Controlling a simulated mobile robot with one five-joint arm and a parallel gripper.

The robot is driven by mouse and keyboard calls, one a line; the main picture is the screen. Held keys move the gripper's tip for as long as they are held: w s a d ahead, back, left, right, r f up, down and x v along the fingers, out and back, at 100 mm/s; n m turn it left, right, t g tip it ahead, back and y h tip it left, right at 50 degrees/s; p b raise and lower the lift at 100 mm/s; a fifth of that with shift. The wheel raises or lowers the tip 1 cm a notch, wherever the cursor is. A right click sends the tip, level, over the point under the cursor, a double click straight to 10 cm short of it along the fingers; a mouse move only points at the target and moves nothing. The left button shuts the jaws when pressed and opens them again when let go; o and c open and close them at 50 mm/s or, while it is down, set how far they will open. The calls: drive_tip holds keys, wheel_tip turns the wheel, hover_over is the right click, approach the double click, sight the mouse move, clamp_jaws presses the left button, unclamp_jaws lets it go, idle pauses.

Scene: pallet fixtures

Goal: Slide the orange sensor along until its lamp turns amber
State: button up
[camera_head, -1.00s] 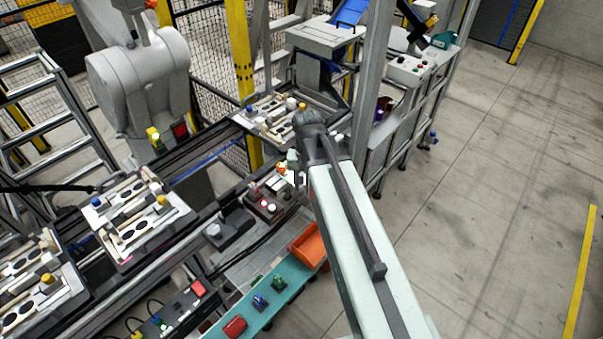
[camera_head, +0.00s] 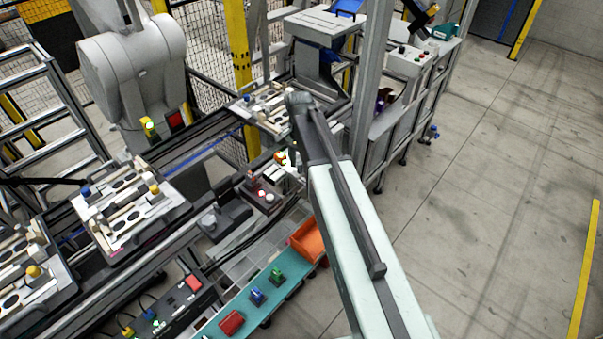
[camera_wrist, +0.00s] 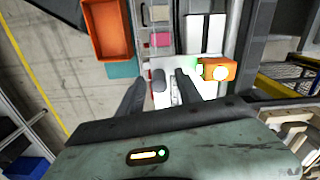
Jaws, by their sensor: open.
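The orange sensor (camera_wrist: 213,69) sits right of my gripper in the wrist view. A round pale-yellow bright spot shows on its face, and a green glow shows at its left end. In the head view the sensor (camera_head: 281,158) is small, beside the rail, left of my arm. My gripper (camera_wrist: 158,94) is open in the wrist view, its two dark fingers apart. The right finger is near the sensor's left end, with a gap in the picture; a small pale piece shows between the fingers. The fingers are hidden behind my arm in the head view.
An orange bin (camera_head: 308,240) stands on the teal shelf (camera_head: 240,304) with several coloured parts. Pallets with pale fixtures (camera_head: 128,208) sit on the conveyor. A grey post (camera_head: 368,80) rises behind my arm. Open floor lies to the right.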

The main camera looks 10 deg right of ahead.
drive_tip(key=shift+f, duration=0.3)
clamp_jaws()
idle(1.2)
